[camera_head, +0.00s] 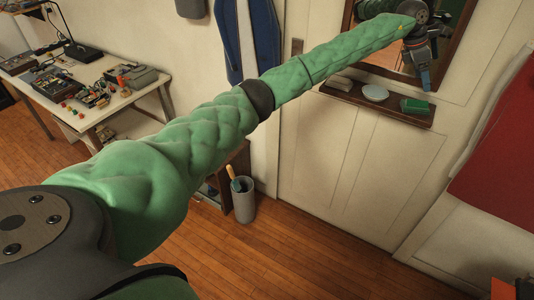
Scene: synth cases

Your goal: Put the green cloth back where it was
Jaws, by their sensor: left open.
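The green cloth (414,105) looks like a small folded block. It lies at the right end of a narrow dark shelf (385,115) under a mirror. My left gripper (425,82) is open above the cloth, in front of the mirror's lower right part. Its fingers point down, and they look apart from the cloth. My left arm, in a green padded sleeve, reaches across the view from the lower left. My right gripper is out of view.
A pale round dish (375,92) and a small light block (337,82) share the shelf with the cloth. The mirror (398,68) hangs just behind. A grey bin (243,204) stands on the floor, and a cluttered white table (95,115) is at left. The middle floor is clear.

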